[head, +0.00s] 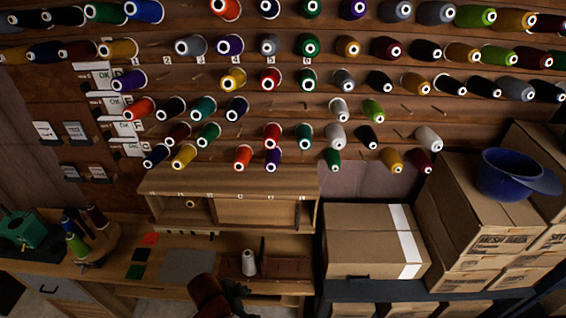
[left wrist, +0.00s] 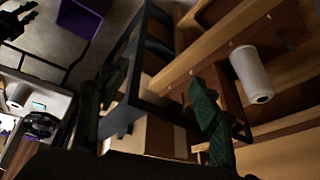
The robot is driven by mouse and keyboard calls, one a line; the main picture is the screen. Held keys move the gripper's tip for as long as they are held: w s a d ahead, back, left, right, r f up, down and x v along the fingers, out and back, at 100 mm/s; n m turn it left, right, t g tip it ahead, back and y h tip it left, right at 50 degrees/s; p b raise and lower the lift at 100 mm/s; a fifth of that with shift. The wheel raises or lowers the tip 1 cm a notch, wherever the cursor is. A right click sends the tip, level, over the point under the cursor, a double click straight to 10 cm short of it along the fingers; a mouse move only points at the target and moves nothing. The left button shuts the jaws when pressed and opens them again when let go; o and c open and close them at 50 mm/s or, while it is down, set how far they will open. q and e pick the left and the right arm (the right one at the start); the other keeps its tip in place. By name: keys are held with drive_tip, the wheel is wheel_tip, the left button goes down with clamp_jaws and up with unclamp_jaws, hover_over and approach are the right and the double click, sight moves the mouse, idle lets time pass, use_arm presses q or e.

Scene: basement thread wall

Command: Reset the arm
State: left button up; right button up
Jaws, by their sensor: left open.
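My left gripper (head: 236,292) shows at the bottom middle of the head view, low over the wooden bench and partly cut off. In the left wrist view my left gripper (left wrist: 157,95) has its two dark green fingers spread apart with nothing between them. A white thread spool (head: 249,263) stands upright on the bench just beyond the gripper, apart from it. The spool also shows in the left wrist view (left wrist: 250,75), to the right of the fingers.
Rows of coloured spools hang on pegs on the wooden wall (head: 290,62). A wooden shelf unit (head: 235,182) stands behind the spool. Cardboard boxes (head: 365,240) and a blue cap (head: 510,175) are right. A spool stand (head: 90,250) is left. A purple bin (left wrist: 82,20) is on the floor.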

use_arm(q)
drive_tip(key=s+a+f+n+y, duration=0.25)
drive_tip(key=s+a+n, duration=0.55)
drive_tip(key=a, duration=0.4)
drive_tip(key=s+a+f+n+y, duration=0.25)
drive_tip(key=s+a+n, duration=0.35)
drive_tip(key=s+a, duration=0.5)
wheel_tip(320, 180, down, 34)
drive_tip(key=m+b, duration=0.1)
drive_tip(key=b, duration=0.4)
drive_tip(key=s+f+g+b, duration=0.1)
drive_tip(key=s+f+b, duration=0.3)
drive_tip(key=s+f, duration=1.6)
wheel_tip(320, 180, down, 2)
drive_tip(key=shift+f+m+g+h+b, duration=0.2)
drive_tip(key=shift+m+g+h+b, duration=0.1)
drive_tip(key=shift+g, duration=0.1)
use_arm(e)
wheel_tip(320, 180, down, 10)
drive_tip(key=shift+s+r, duration=0.2)
drive_tip(key=shift+s, duration=0.05)
use_arm(q)
drive_tip(key=shift+d, duration=0.1)
use_arm(e)
drive_tip(key=shift+c, duration=0.5)
